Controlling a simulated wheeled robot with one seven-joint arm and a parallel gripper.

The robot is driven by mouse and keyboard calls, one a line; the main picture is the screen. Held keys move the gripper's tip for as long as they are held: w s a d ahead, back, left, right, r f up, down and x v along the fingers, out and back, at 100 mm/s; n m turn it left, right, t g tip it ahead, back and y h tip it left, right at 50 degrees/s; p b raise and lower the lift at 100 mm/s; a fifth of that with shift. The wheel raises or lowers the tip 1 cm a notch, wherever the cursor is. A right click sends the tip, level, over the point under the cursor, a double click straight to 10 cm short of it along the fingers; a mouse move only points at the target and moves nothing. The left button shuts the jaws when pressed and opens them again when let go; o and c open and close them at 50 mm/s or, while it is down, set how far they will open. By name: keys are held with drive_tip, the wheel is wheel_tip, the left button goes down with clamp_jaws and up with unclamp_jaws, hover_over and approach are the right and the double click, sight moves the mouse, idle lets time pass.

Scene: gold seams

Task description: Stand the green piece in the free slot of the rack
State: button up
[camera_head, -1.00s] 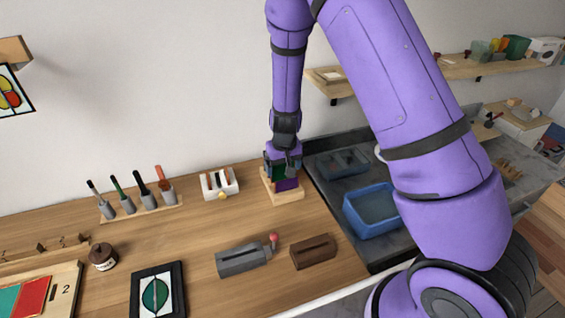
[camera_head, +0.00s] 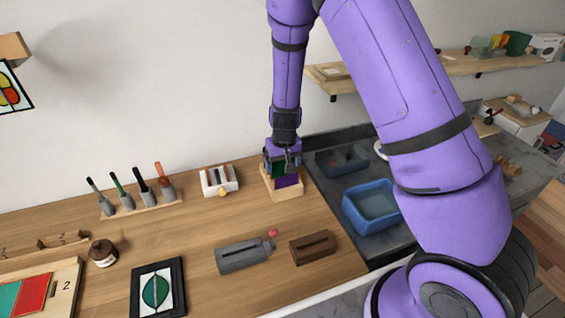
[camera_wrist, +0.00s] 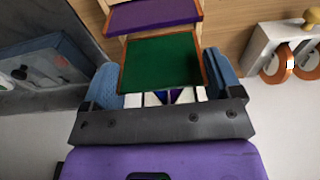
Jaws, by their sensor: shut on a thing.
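The green piece (camera_wrist: 160,62) is a flat panel with copper-coloured edges. It sits between the blue fingers of my gripper (camera_wrist: 164,76) in the wrist view, and my gripper is shut on it. In the head view my gripper (camera_head: 281,160) points down at the back of the light wooden rack (camera_head: 287,195), and only a little of the green piece (camera_head: 277,169) shows. A purple piece (camera_head: 288,181) stands in the rack in front of the green one; it also shows in the wrist view (camera_wrist: 150,12). The green piece's lower edge and the slot under it are hidden.
A white holder (camera_head: 219,182) with copper-edged discs stands left of the rack. A blue basin (camera_head: 371,207) is to the right on the dark counter. A grey slotted block (camera_head: 242,255) and a brown one (camera_head: 312,247) lie in front. Tools stand upright at the left.

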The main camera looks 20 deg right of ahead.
drive_tip(key=shift+f, duration=1.75)
idle(1.1)
idle(0.3)
drive_tip(key=o, duration=0.7)
drive_tip(key=shift+o, duration=0.2)
drive_tip(key=shift+r, duration=3.5)
